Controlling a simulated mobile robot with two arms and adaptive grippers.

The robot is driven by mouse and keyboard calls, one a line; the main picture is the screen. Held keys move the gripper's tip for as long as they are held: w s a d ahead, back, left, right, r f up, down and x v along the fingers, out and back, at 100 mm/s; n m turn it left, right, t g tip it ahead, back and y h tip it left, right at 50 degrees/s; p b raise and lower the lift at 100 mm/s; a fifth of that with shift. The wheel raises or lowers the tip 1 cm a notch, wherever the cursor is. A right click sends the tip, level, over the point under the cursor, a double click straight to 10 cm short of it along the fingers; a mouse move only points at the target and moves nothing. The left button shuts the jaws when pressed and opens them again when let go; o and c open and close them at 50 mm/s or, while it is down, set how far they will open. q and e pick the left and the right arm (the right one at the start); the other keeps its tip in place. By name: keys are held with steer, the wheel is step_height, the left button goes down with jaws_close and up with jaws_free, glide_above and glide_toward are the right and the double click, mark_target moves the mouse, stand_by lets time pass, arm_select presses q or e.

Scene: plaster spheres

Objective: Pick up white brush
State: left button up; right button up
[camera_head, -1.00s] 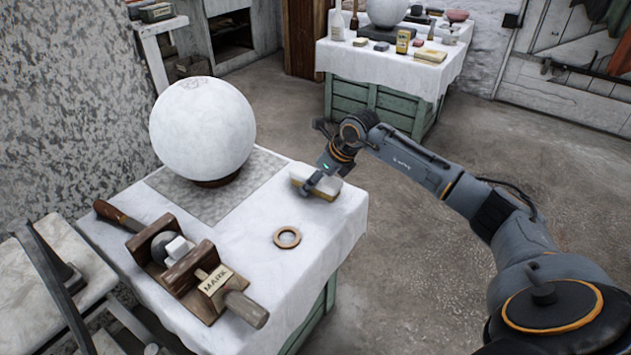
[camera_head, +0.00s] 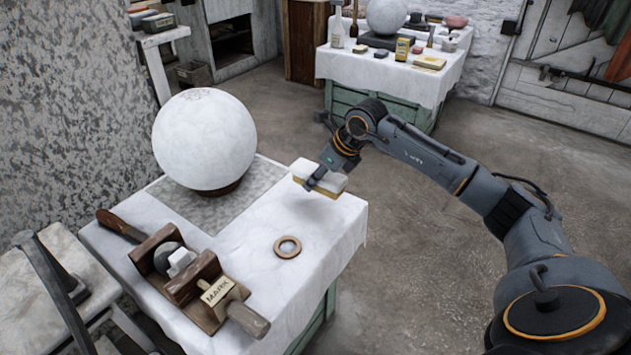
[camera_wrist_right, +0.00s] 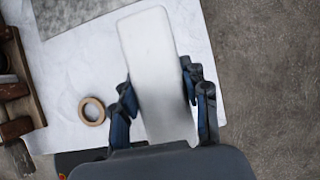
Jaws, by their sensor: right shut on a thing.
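The white brush (camera_head: 327,177) is a block with a white top and a tan underside. It is at the right corner of the near table, just above the cloth. My right gripper (camera_head: 316,180) is shut on it from above, with fingers on both of its long sides. In the right wrist view the brush (camera_wrist_right: 152,60) reaches out long and pale between the fingers of the right gripper (camera_wrist_right: 165,100). My left gripper is not in view.
The near table's cloth (camera_head: 250,255) holds a large plaster sphere (camera_head: 204,139), a wooden ring (camera_head: 288,247) and a wooden tool rack (camera_head: 185,285) with tools. A second table (camera_head: 350,62) with several items stands at the back. The floor to the right is clear.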

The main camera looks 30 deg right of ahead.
mark_target(326, 181)
steer(key=s+r, duration=0.2)
steer(key=r, duration=0.1)
steer(key=s+r, duration=0.1)
steer(key=s, duration=0.1)
steer(key=shift+s+a+r+p, duration=0.1)
steer(key=shift+a+r+p, duration=0.2)
steer(key=shift+a+p, duration=0.1)
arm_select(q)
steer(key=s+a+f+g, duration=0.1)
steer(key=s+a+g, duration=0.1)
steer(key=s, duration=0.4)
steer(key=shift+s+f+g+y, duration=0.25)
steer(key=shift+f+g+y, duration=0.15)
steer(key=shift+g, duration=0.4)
arm_select(e)
steer(key=s+a+r, duration=0.2)
steer(key=s+r, duration=0.1)
steer(key=s, duration=0.4)
steer(key=shift+s, duration=0.3)
